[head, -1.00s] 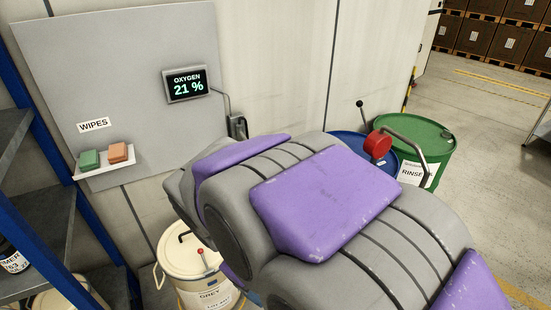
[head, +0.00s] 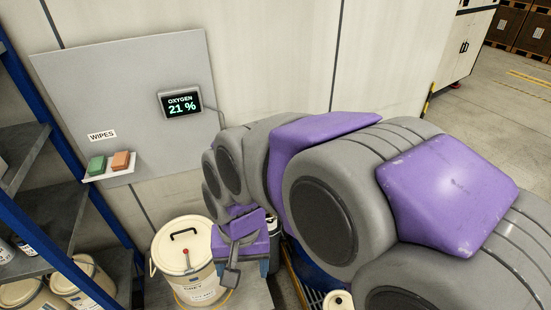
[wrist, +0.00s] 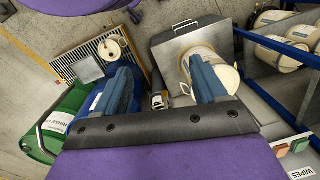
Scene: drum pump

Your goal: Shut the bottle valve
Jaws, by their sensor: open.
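I cannot clearly make out the bottle valve in either view. In the wrist view a small white, yellow and dark fitting (wrist: 160,100) shows low in the gap between the fingers; I cannot tell whether it is the valve. My gripper (wrist: 160,75) is open and empty, its two blue-grey fingers spread. In the head view my gripper (head: 233,270) hangs at the right of a cream lidded pail (head: 183,245), partly in front of it. The pail also shows behind the right finger in the wrist view (wrist: 222,78).
A blue drum (wrist: 92,100) and a green drum (wrist: 72,122) stand left in the wrist view, near a grate with a small white can (wrist: 112,48). A blue-framed shelf (head: 75,195) stands left. The wall panel holds an oxygen display (head: 181,103) reading 21 % and wipes (head: 108,163).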

